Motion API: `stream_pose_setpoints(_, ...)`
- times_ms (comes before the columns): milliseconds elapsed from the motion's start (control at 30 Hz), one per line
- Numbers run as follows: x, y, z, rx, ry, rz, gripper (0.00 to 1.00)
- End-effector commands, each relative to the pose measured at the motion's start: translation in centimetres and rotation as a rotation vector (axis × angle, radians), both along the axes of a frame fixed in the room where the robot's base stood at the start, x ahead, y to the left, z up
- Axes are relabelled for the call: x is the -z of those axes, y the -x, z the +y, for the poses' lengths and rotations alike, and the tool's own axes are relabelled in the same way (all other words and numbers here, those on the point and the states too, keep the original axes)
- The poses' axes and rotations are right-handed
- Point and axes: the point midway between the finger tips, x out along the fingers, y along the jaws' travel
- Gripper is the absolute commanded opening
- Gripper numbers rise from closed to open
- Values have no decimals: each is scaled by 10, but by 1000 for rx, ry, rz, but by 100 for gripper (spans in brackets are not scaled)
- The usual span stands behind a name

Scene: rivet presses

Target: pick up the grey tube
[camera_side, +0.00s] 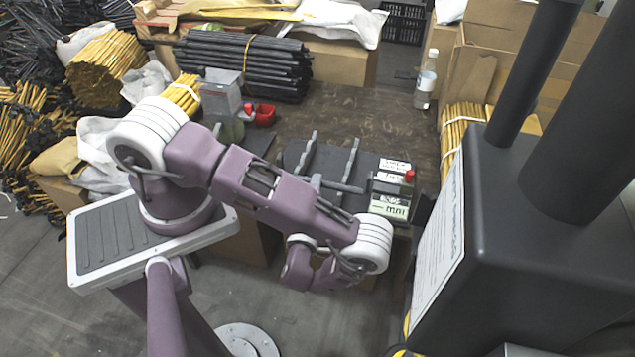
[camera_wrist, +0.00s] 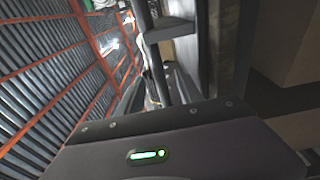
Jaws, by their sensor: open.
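Several grey tubes or bars lie on a dark board (camera_side: 325,166) on the table in the side view. One is at the left (camera_side: 305,156), one further right (camera_side: 351,158), and one crosses near the front edge (camera_side: 335,185). I cannot tell which is the task's grey tube. My gripper (camera_side: 318,274) hangs below and in front of the table's front edge, apart from these tubes. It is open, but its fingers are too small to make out. In the wrist view, a dark upright bar (camera_wrist: 146,45) stands beyond the purple housing; I cannot tell what it is.
The press (camera_side: 500,215) fills the right side. A small labelled box (camera_side: 391,198) stands at the board's right end. A red bin (camera_side: 265,115), a bottle (camera_side: 425,80) and a black tube bundle (camera_side: 245,65) are farther back. An orange-framed rack (camera_wrist: 55,70) fills the wrist view's left.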

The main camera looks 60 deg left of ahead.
Motion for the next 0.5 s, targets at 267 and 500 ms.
stream_pose_setpoints(267,0,-3,4,-1,1,0,37)
stream_pose_setpoints(500,0,-2,3,-1,1,0,0)
